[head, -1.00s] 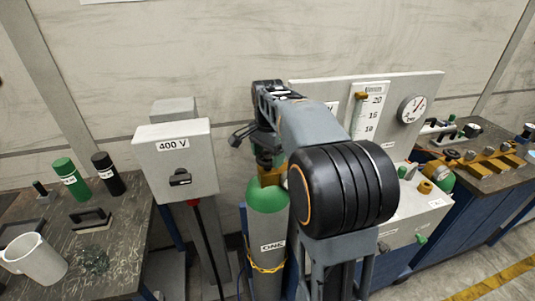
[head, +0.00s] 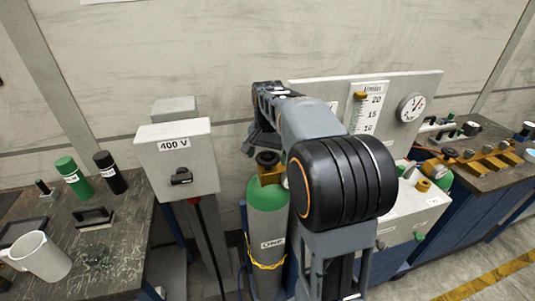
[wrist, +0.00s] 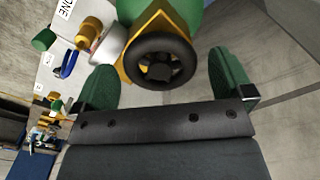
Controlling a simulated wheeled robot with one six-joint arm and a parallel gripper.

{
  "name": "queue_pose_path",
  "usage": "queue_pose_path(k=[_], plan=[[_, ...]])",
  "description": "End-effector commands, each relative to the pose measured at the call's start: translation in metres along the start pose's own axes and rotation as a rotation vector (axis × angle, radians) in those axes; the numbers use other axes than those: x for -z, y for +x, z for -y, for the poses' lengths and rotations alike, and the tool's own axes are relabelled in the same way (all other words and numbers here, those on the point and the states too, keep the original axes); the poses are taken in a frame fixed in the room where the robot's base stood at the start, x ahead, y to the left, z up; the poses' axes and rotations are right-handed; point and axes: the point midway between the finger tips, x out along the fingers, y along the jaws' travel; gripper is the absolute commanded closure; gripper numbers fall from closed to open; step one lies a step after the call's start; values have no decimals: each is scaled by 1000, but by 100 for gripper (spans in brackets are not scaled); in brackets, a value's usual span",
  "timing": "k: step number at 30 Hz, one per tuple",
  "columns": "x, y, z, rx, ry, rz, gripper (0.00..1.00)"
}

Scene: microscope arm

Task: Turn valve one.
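Valve one is a black handwheel (head: 267,158) on a brass fitting on top of the green and grey cylinder (head: 268,215) labelled ONE. In the wrist view the handwheel (wrist: 160,60) is face-on, with its hub and brass body visible. My gripper (head: 264,140) is just above the handwheel in the head view. In the wrist view my gripper (wrist: 166,84) is open, with one green-padded finger on each side of the wheel and clear gaps to it. Nothing is held. The fingertips are partly dark and small in the head view.
A 400 V box (head: 176,160) stands left of the cylinder. A panel (head: 335,90) with a dial gauge (head: 411,108) and a scale is behind to the right. Benches with bottles, a mug (head: 40,258) and fittings flank both sides. A yellow chain (head: 265,264) crosses the cylinder.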

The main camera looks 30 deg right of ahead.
Motion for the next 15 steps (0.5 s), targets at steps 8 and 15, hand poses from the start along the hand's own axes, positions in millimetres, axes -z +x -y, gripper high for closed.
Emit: queue_pose_path(k=[8, 15], plan=[[0, -2, 0, 0, 1, 0, 0], [0, -33, 0, 2, 1, -3, 0]])
